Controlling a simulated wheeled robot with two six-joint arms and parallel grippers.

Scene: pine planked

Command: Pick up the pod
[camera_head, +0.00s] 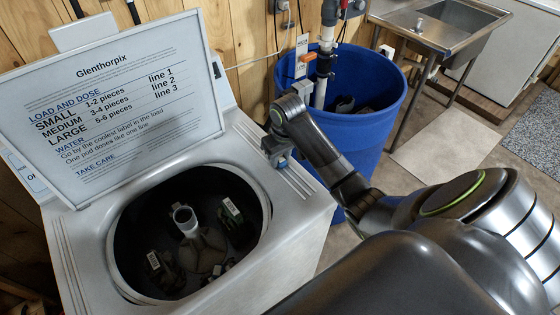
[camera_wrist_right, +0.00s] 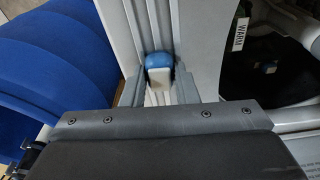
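A small blue and white pod (camera_wrist_right: 158,70) lies on the light top of the washer, near its right edge. It shows between the two fingers of my right gripper (camera_wrist_right: 160,85) in the right wrist view. In the head view my right gripper (camera_head: 276,148) points down at the washer's right rim, with a bit of blue from the pod (camera_head: 282,163) under it. The fingers stand on either side of the pod. I cannot make out whether they touch it. My left gripper is not in view.
The open washer (camera_head: 305,190) holds several dark garments with white tags in its drum. Its raised lid (camera_head: 150,130) carries printed dosing instructions. A blue barrel (camera_head: 375,135) stands just behind my right arm, and a metal sink (camera_head: 465,25) is further back.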

